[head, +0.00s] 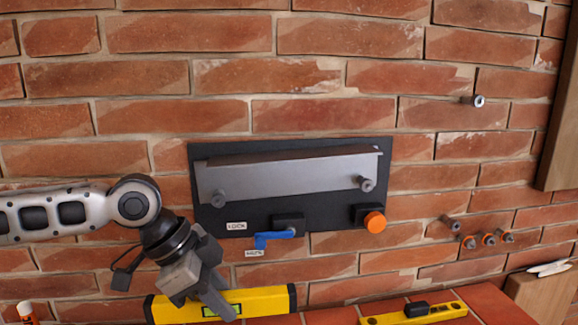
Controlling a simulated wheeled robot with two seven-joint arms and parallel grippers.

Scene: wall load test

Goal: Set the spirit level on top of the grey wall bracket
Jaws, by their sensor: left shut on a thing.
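The spirit level (265,301) is a yellow bar with black ends and a green vial, at the bottom of the head view. My left gripper (212,299) is shut on it left of its middle, and the fingers hide part of it. The level tilts slightly in the picture, its right end higher. The grey wall bracket (290,178) is a long ledge on a black plate (350,205) on the brick wall, above the level in the picture and apart from it. Nothing lies on its top. My right gripper is not in view.
A blue lever (272,238) and an orange knob (375,222) sit low on the plate. Bolts (473,101) stick out of the wall at right. Another yellow bar with a black block (415,313) lies on the bottom ledge. A wooden post (560,120) stands far right.

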